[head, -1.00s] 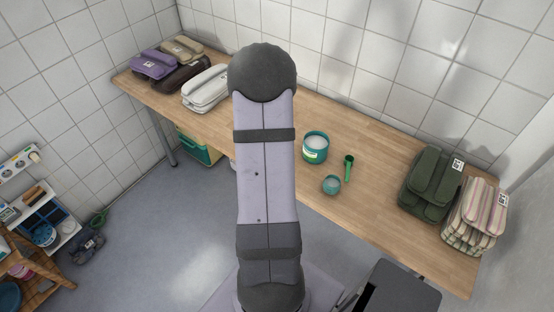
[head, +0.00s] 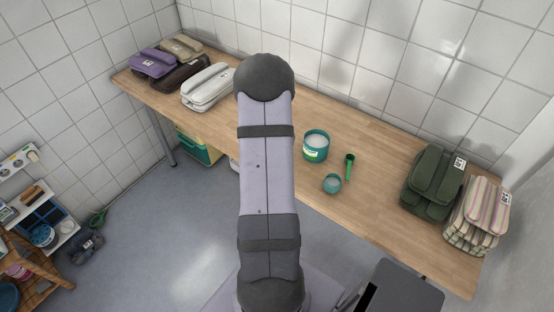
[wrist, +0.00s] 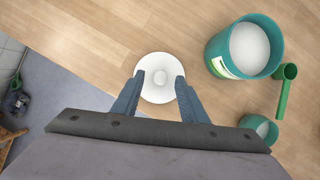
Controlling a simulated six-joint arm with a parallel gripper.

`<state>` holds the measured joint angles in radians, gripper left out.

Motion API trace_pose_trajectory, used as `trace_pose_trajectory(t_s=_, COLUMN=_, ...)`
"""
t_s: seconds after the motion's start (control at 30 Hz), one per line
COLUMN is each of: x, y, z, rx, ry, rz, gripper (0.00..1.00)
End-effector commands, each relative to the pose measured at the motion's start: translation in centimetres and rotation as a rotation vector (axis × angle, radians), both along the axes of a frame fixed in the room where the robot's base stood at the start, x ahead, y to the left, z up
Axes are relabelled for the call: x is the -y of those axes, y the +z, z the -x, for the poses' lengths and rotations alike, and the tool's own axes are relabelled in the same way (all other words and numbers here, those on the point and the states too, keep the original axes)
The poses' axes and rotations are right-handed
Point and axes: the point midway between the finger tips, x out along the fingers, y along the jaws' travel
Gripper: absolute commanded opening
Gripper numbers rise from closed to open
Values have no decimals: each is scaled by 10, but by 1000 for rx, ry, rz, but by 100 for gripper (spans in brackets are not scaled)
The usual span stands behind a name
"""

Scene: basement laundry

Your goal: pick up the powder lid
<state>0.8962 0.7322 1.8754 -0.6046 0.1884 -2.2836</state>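The powder lid is a white round disc with a raised centre knob (wrist: 160,77), lying on the wooden table in the wrist view. My gripper (wrist: 155,83) is open, with one blue finger at each side of the lid, the fingertips overlapping its near half in the picture. I cannot tell whether the fingers touch it or how high they are above it. In the head view my arm hides the lid and the gripper. The teal tub of white powder (head: 316,146) stands to the right of the lid, also in the wrist view (wrist: 219,63).
A green scoop (head: 349,167) and a small teal cup (head: 332,184) lie by the tub. Folded cloth stacks sit at both table ends: white (head: 207,88) at left, dark green (head: 432,182) and striped (head: 478,215) at right. The table's front edge is near the lid.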

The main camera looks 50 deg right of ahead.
Motion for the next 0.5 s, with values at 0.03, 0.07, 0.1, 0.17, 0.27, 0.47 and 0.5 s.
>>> trace_pose_trajectory(t_s=0.03, x=2, y=-7, z=-1, rx=0, ry=-1, rz=-1, gripper=39)
trace_pose_trajectory(t_s=0.07, x=3, y=-9, z=-1, rx=0, ry=0, rz=-1, gripper=39)
trace_pose_trajectory(t_s=0.1, x=4, y=-12, z=-1, rx=0, ry=0, rz=0, gripper=39)
trace_pose_trajectory(t_s=0.17, x=5, y=-13, z=-2, rx=0, ry=0, rz=0, gripper=39)
trace_pose_trajectory(t_s=0.27, x=6, y=-14, z=-2, rx=0, ry=0, rz=1, gripper=39)
trace_pose_trajectory(t_s=0.47, x=6, y=-14, z=-2, rx=0, ry=0, rz=0, gripper=30)
trace_pose_trajectory(t_s=0.5, x=6, y=-14, z=-2, rx=0, ry=0, rz=0, gripper=20)
